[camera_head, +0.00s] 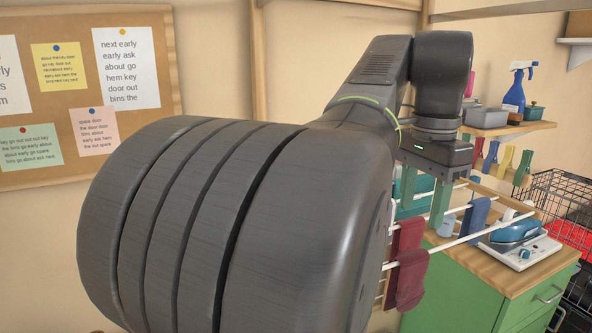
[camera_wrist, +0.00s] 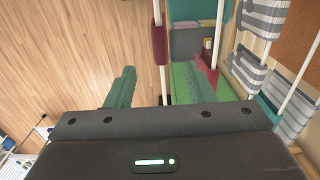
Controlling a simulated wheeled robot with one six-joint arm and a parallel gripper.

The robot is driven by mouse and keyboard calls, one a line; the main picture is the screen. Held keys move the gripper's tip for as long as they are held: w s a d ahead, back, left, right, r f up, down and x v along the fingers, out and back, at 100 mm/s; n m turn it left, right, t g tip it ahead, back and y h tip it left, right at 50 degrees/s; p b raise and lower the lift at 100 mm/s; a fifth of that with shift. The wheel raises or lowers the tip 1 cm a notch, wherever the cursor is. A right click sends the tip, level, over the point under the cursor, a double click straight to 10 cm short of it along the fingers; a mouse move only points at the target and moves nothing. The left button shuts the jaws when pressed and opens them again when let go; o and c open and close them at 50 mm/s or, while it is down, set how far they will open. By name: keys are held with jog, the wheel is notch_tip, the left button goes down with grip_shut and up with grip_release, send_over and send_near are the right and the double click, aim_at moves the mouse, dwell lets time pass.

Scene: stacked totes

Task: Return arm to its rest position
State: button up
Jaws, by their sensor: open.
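My gripper (camera_head: 424,196) hangs from my arm right of centre in the head view, with its two green fingers pointing down and apart. In the wrist view the gripper (camera_wrist: 160,92) also shows its fingers spread wide, with nothing held between them. Part of my arm fills the middle of the head view and hides much behind it. The fingers look close to a drying rack with white rods (camera_head: 462,240); I cannot tell whether they touch it.
Maroon cloth (camera_head: 410,265) and blue cloth (camera_head: 474,216) hang on the rack. Grey striped cloths (camera_wrist: 262,20) show in the wrist view. A shelf (camera_head: 515,131) holds a blue spray bottle (camera_head: 515,95). Wood floor (camera_wrist: 70,50) lies open at left in the wrist view.

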aim_at(408, 273)
notch_tip(408, 273, down, 14)
notch_tip(408, 273, up, 14)
jog(key=p, duration=0.8)
jog(key=s+d, duration=0.2)
jog(key=s, duration=0.4)
jog(key=shift+d+f+b, duration=0.2)
jog(key=shift+f+b, duration=0.1)
